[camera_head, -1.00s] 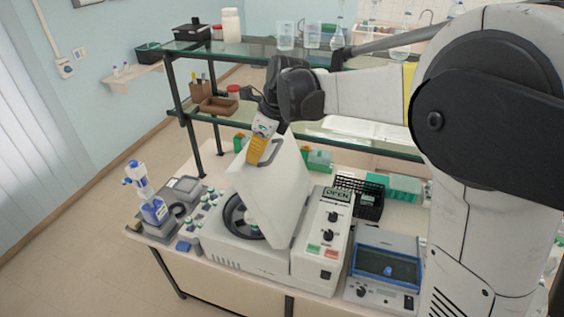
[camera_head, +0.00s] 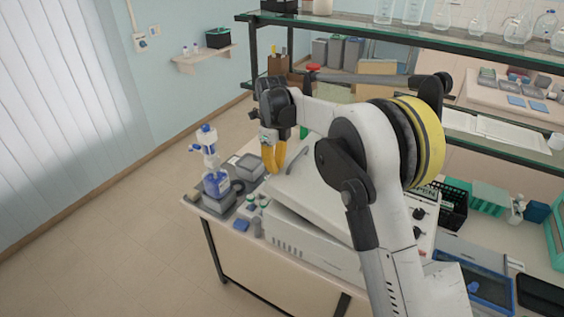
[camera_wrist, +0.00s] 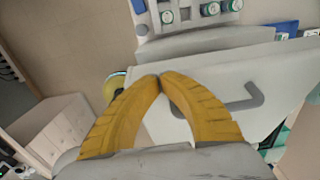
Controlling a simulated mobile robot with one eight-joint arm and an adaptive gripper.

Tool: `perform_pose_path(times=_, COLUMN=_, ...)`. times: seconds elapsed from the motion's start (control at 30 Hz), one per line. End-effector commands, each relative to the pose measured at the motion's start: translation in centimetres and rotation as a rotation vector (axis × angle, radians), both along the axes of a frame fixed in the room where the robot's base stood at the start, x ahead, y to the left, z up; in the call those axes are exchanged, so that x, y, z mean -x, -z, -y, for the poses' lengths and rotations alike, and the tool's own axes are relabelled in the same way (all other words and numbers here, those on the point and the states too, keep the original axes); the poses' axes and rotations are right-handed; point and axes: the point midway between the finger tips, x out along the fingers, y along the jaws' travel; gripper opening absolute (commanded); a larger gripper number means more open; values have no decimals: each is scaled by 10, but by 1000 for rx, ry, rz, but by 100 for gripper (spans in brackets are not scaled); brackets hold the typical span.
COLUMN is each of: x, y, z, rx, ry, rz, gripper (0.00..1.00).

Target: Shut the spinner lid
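The white spinner (camera_head: 315,245) stands on the bench, partly hidden behind my arm. Its lid (camera_head: 325,190) is far lowered and slants low over the body; I cannot tell whether it is fully seated. The lid's grey handle (camera_head: 297,160) is on its upper face. In the wrist view the lid (camera_wrist: 290,85) and its hooked handle (camera_wrist: 225,105) lie beyond my fingers, with the body's edge (camera_wrist: 205,42) behind. Contact with the lid is unclear.
A blue-capped dispenser bottle (camera_head: 213,180) and grey small devices (camera_head: 247,168) stand left of the spinner. A black basket (camera_head: 450,205) and green racks (camera_head: 490,198) are at right. A glass shelf (camera_head: 400,38) runs above the bench. Floor at left is clear.

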Motion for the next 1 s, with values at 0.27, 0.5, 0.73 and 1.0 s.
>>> perform_pose_path(times=0.27, x=-6, y=58, z=-11, rx=0, ry=1, rz=0, gripper=0)
perform_pose_path(times=0.5, x=-8, y=78, z=-13, rx=0, ry=1, rz=0, gripper=0)
perform_pose_path(times=0.73, x=-8, y=82, z=-13, rx=0, ry=0, rz=0, gripper=0)
perform_pose_path(times=1.0, x=-8, y=82, z=-13, rx=0, ry=0, rz=0, gripper=0)
